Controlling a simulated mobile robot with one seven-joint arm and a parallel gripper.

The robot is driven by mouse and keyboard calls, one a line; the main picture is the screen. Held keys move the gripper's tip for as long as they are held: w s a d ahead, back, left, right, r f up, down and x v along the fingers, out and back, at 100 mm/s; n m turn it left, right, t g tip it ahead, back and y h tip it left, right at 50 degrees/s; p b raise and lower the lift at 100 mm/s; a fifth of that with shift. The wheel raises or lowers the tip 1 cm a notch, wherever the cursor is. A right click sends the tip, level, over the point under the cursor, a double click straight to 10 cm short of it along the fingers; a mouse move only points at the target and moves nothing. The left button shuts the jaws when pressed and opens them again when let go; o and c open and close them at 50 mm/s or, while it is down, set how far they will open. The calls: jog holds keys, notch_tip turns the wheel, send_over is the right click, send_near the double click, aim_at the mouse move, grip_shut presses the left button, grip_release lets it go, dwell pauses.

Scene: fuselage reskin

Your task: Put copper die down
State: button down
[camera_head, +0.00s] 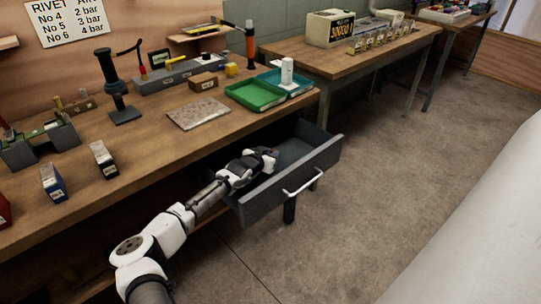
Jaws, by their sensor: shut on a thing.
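My arm reaches from the lower left to the open grey drawer (285,191) under the workbench. My gripper (270,154) is over the drawer's back left part, near the bench's front edge. It is shut on a small piece, taken to be the copper die, which the fingers and wrist almost wholly hide. I cannot tell whether the piece touches the drawer floor.
The drawer's right part looks empty. On the bench above are a green tray (243,98), a teal tray (297,88) with a white object, a flat speckled plate (198,113) and a black press stand (117,90). Small labelled boxes stand at the left.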

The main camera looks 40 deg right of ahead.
jog(key=c, duration=1.3)
grip_release()
jog(key=shift+f, duration=0.1)
jog(key=shift+c, duration=0.2)
jog(key=shift+r+p, duration=0.5)
jog(key=shift+p, duration=0.3)
jog(key=shift+b+v, duration=0.4)
jog(key=shift+v, duration=3.4)
jog(key=shift+d+r, duration=0.1)
